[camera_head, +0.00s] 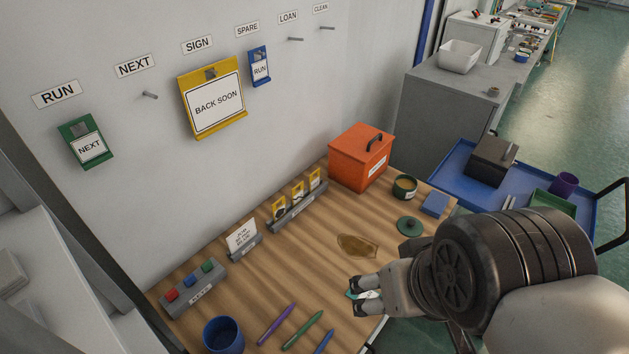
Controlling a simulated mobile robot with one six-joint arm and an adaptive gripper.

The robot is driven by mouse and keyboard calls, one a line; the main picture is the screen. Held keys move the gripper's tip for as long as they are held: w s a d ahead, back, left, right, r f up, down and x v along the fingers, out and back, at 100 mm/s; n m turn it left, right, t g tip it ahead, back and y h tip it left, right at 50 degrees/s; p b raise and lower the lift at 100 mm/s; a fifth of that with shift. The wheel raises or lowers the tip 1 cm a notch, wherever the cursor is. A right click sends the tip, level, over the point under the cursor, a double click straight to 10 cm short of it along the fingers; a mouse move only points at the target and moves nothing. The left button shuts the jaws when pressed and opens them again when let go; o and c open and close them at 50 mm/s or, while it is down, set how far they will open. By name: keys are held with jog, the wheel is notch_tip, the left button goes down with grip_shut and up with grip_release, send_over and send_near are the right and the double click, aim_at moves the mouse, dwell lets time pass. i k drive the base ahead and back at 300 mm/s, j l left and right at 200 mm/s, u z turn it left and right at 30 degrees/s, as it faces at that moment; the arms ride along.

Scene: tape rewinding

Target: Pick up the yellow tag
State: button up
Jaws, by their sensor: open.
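Several small yellow tags stand in a grey rack on the wooden table. The left yellow tag (279,207), the middle one (297,190) and the right one (315,179) sit upright in a row in the grey rack (298,210). A larger yellow holder (184,88) with a "BACK SOON" card hangs on the wall under the SIGN label. My gripper (356,296) is open over the table's front right part, apart from the rack and to its lower right. A small pale-teal patch shows between its fingers; I cannot tell what it is.
An orange box (361,160), a dark green tin (405,187), its lid (410,227) and a brown stain (357,246) lie right of the rack. Pens (277,325), a blue cup (223,336) and a button block (194,290) are in front. Green (86,141) and blue (259,66) tags hang on the wall.

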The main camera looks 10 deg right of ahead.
aim_at(313, 183)
jog(key=i+l+u, duration=0.1)
jog(key=l, duration=0.25)
jog(key=i+l+u, duration=0.1)
jog(key=i+l, duration=0.2)
jog(key=i+l+u, duration=0.1)
jog(key=l, duration=0.3)
jog(key=i, duration=0.1)
